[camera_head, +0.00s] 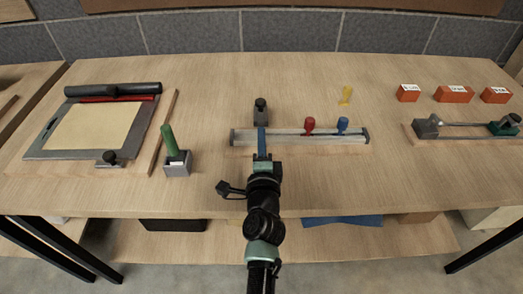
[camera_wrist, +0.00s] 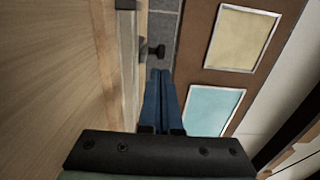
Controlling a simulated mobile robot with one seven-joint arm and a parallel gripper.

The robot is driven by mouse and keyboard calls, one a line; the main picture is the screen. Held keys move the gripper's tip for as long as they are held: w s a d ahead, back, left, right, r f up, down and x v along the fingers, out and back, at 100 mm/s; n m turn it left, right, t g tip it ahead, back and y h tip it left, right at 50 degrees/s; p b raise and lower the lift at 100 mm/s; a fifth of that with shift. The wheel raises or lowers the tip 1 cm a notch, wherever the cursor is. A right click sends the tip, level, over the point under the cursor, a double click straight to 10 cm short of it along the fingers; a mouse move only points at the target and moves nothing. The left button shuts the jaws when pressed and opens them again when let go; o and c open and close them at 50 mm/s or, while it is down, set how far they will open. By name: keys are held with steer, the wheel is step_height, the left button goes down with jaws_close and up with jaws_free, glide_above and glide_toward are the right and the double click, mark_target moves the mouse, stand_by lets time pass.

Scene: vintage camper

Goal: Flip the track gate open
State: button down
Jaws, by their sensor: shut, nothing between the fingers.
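A grey track (camera_head: 285,137) on a wooden base runs left to right near the middle of the table, with a red slider (camera_head: 310,124) and a blue slider (camera_head: 343,125) on its right half. A small grey block with a black knob (camera_head: 261,107) stands behind the track's left part; I cannot tell whether it is the gate. My gripper (camera_head: 262,130), with blue fingers, is shut and empty over the track's left part, in front of that block. In the wrist view the fingers (camera_wrist: 161,75) point towards a black knob (camera_wrist: 156,50); contact cannot be told.
A yellow piece (camera_head: 346,94) lies behind the track. A screen frame (camera_head: 95,130) and a green-handled tool in a grey holder (camera_head: 177,166) are to the left. Orange blocks (camera_head: 453,94) and a second rail fixture (camera_head: 470,127) are to the right. The front right tabletop is clear.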

steer(key=s, duration=0.1)
steer(key=s+p, duration=0.1)
steer(key=s, duration=0.2)
steer(key=shift+s+r+p, duration=0.1)
steer(key=shift+r+p, duration=0.2)
steer(key=shift+r, duration=0.05)
steer(key=shift+s+f, duration=0.2)
steer(key=shift+s, duration=0.4)
steer(key=a+r+n+t+y+p, duration=0.15)
steer(key=r+n, duration=0.35)
steer(key=r, duration=1.1)
steer(key=a+r+n+t+y+p, duration=0.1)
steer(key=a+r+n+t+p, duration=0.2)
steer(key=r, duration=1.3)
steer(key=s+d+r+n+t+p, duration=0.1)
steer(key=s+r+n, duration=0.2)
steer(key=s+r, duration=0.3)
steer(key=s+d+r+n+t+h+p, duration=0.1)
steer(key=s+r, duration=0.5)
steer(key=r, duration=0.7)
steer(key=s+d+r+n+t+h+p, duration=0.1)
steer(key=s+r+n+t+p, duration=0.1)
steer(key=s+r+n, duration=0.4)
step_height(320, 180, up, 4)
steer(key=shift+d+r+t, duration=0.2)
steer(key=shift+d+t, duration=0.05)
steer(key=shift+t, duration=0.2)
